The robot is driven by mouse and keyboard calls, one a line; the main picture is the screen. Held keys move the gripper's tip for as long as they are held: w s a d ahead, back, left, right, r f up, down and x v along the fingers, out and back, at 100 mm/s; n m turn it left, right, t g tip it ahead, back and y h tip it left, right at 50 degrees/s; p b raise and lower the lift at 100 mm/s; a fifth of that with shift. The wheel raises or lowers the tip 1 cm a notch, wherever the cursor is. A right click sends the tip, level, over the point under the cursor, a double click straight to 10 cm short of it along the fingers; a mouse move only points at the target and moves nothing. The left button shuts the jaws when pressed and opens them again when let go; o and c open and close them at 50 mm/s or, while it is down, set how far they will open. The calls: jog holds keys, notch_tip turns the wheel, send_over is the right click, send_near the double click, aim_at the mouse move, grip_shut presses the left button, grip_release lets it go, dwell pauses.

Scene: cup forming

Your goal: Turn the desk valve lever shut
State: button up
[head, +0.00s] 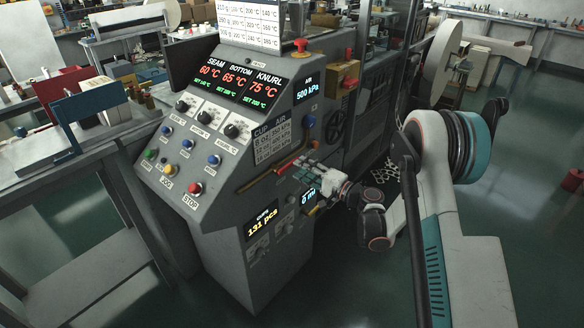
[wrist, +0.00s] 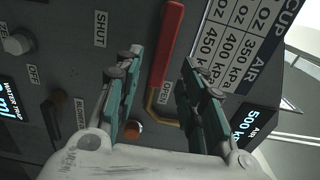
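The desk valve lever has a red grip (head: 288,167) on the side of the grey control desk in the head view. In the wrist view its red grip (wrist: 165,50) runs lengthwise between my fingers, with a bent brass end by the OPEN label (wrist: 165,93). The SHUT label (wrist: 100,29) lies left of my left finger. My gripper (head: 313,174) is at the lever in the head view. In the wrist view my gripper (wrist: 161,60) is open, one teal finger on each side of the red grip, with gaps visible. I cannot tell how deep the fingers reach around it.
A brass pipe (head: 265,179) runs along the desk near the lever. The wrist view shows a dark BLOWER handle (wrist: 54,112), a pale knob (wrist: 17,42) and an orange cap (wrist: 133,130) close by. A red STOP button (head: 195,188) sits on the desk front.

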aim_at(292, 161)
jog(key=shift+b+x, duration=0.6)
jog(key=shift+x, duration=2.05)
grip_shut()
